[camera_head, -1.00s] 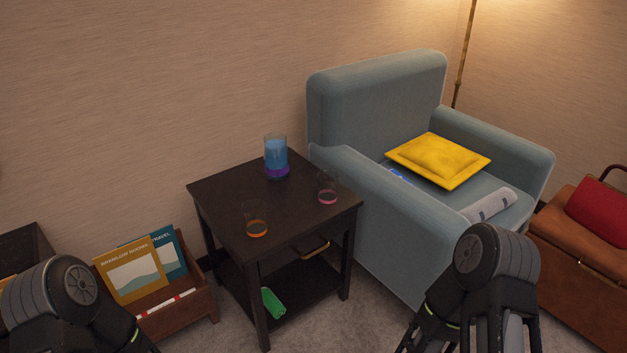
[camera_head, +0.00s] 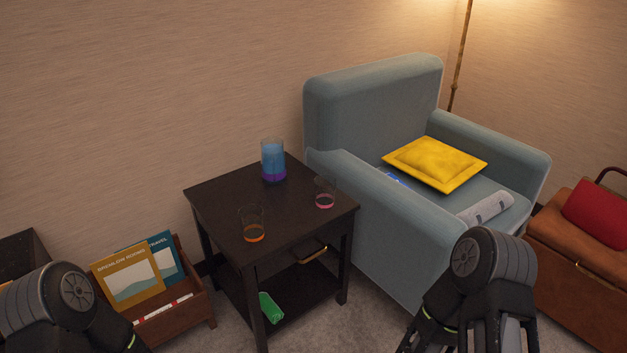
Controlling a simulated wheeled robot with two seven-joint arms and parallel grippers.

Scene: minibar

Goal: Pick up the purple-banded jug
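The purple-banded jug (camera_head: 273,160) stands upright near the back of the dark side table (camera_head: 222,196). It is clear, with blue contents and a purple band around its base. Two clear glasses stand on the same table: one with an orange band (camera_head: 254,224) at the front left and one with a pink band (camera_head: 325,193) at the right. My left arm shows at the lower left and my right arm at the lower right. Both are apart from the table and the jug. The fingertips of both grippers are outside the picture or hidden.
A blue armchair (camera_head: 370,105) with a yellow cushion (camera_head: 436,164) stands close to the table's right side. A wooden box of magazines (camera_head: 186,318) stands left of the table. A green item (camera_head: 270,307) lies on the lower shelf. A brown bench (camera_head: 580,250) is at the right.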

